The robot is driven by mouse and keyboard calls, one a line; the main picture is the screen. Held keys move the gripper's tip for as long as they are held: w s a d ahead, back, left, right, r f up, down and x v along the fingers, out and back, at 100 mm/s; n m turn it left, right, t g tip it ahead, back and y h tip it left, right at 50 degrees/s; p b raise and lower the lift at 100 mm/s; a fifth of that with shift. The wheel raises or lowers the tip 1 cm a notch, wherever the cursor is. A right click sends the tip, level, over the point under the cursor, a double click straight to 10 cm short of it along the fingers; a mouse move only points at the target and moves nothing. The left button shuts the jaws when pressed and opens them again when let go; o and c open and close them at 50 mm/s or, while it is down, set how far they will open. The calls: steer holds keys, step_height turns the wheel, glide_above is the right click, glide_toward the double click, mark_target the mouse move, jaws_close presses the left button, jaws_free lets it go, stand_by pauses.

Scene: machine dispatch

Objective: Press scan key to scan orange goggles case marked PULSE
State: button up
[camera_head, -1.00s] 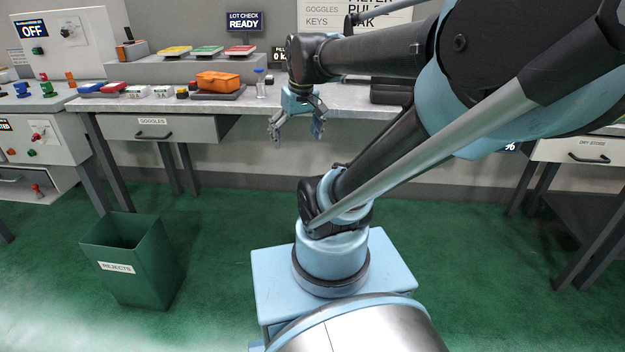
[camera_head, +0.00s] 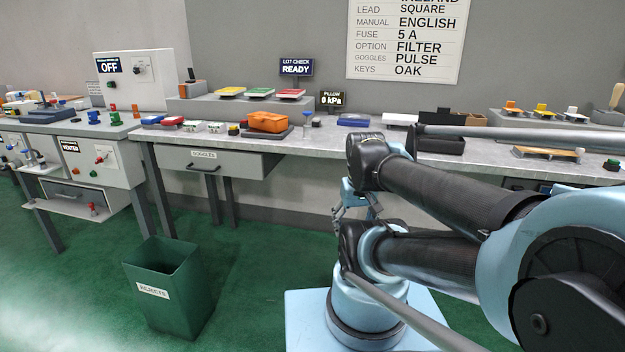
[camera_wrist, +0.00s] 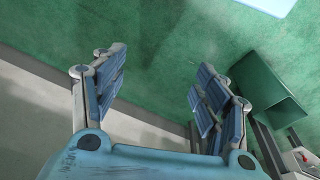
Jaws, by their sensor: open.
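The orange goggles case (camera_head: 268,122) sits on a dark flat base (camera_head: 276,133) on the bench, under the LOT CHECK READY display (camera_head: 296,67). Its marking is too small to read. A small blue-topped bottle (camera_head: 307,122) stands just right of it. Yellow, green and red keys (camera_head: 260,92) lie on the raised shelf behind; I cannot tell which one is the scan key. My gripper (camera_head: 357,212) hangs below the bench front, right of the case and apart from it. In the wrist view my gripper (camera_wrist: 160,88) is open and empty above the green floor.
A green REJECTS bin (camera_head: 165,290) stands on the floor at left. The GOGGLES drawer (camera_head: 205,163) is closed under the bench. A PILLOW 0 kPa display (camera_head: 333,100) stands behind the bench. An order board (camera_head: 405,40) reads GOGGLES PULSE. Floor between bin and arm is clear.

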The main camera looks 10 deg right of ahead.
steer(key=shift+w+f, duration=0.15)
steer(key=shift+w, duration=0.35)
steer(key=c, duration=0.4)
steer(key=shift+s, duration=0.1)
jaws_close()
